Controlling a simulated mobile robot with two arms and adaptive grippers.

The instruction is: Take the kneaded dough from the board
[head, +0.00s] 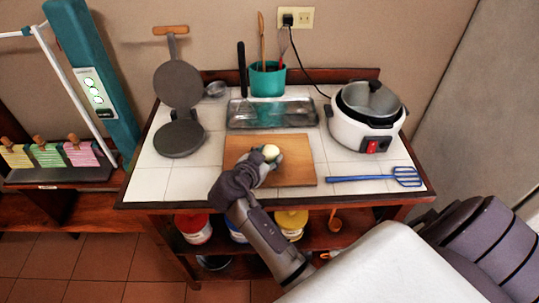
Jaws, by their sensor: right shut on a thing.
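The dough (271,152) is a small pale ball over the wooden board (297,166). The board lies on the white tiled top near its front edge. My right gripper (263,160) reaches in from the lower right over the front edge and is shut on the dough. Its dark hand hides the near side of the ball and part of the board. I cannot tell whether the dough still touches the board. My left gripper is not in view.
A metal tray (240,115) and a teal utensil pot (267,82) stand behind the board. An open round press (181,138) is at left. A white cooker (362,136) and a blue slotted turner (404,177) are at right. Tubs sit on the shelf below.

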